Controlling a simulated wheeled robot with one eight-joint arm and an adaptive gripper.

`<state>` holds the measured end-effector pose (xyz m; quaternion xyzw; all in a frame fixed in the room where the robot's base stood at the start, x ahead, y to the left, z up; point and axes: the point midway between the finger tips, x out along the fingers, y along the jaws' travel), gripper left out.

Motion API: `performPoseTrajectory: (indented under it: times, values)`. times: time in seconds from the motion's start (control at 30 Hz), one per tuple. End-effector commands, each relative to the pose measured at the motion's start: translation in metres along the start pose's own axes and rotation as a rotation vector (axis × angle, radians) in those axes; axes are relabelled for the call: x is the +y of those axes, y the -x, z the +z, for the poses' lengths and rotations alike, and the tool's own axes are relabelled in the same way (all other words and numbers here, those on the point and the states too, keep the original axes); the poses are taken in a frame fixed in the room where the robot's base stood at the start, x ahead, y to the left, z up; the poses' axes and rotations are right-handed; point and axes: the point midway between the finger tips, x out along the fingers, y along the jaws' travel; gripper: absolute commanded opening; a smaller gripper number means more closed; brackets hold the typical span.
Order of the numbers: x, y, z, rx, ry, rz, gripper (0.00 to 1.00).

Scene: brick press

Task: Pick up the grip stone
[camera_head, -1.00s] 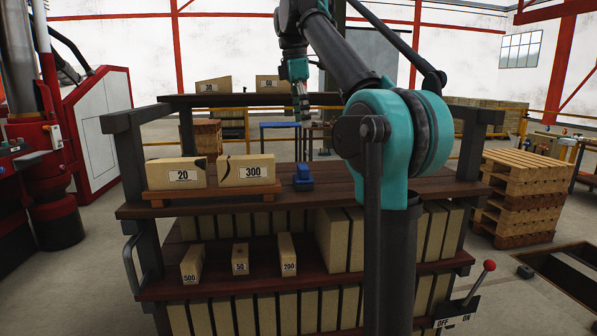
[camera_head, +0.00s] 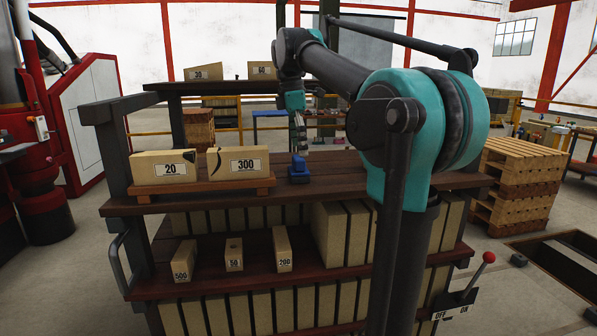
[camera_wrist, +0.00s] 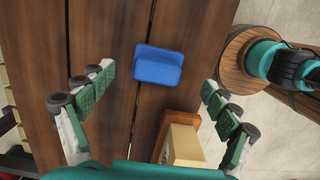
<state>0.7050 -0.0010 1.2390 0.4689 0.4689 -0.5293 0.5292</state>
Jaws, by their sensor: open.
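A small blue block (camera_head: 299,169), which I take to be the grip stone, sits on the upper wooden shelf (camera_head: 340,178). In the wrist view the blue block (camera_wrist: 158,67) has a raised edge and lies ahead between my finger lines, apart from both. My gripper (camera_head: 301,143) hangs just above and behind the block in the head view. In the wrist view my gripper (camera_wrist: 158,79) is wide open with nothing between its fingers.
Left of the blue block, the blocks marked 20 (camera_head: 165,167) and 300 (camera_head: 238,161) stand on a wooden base (camera_head: 200,188). Blocks marked 500, 50 and 200 (camera_head: 283,249) stand on the shelf below. A higher shelf (camera_head: 215,86) crosses behind. The shelf right of the blue block looks clear.

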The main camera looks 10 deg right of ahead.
Motion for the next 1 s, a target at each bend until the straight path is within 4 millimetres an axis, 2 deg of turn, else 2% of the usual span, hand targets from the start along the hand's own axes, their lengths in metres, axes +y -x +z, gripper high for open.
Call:
performPoseTrajectory:
  times: [0.23,0.53,0.87,1.0]
  values:
    - [0.001,-0.017,-0.002,0.000,0.000,0.000,0.89]
    - [0.003,-0.056,-0.009,0.000,0.000,0.000,0.89]
    - [0.003,-0.062,-0.009,0.000,0.000,0.000,0.89]
    - [0.003,-0.062,-0.009,0.000,0.000,0.000,0.71]
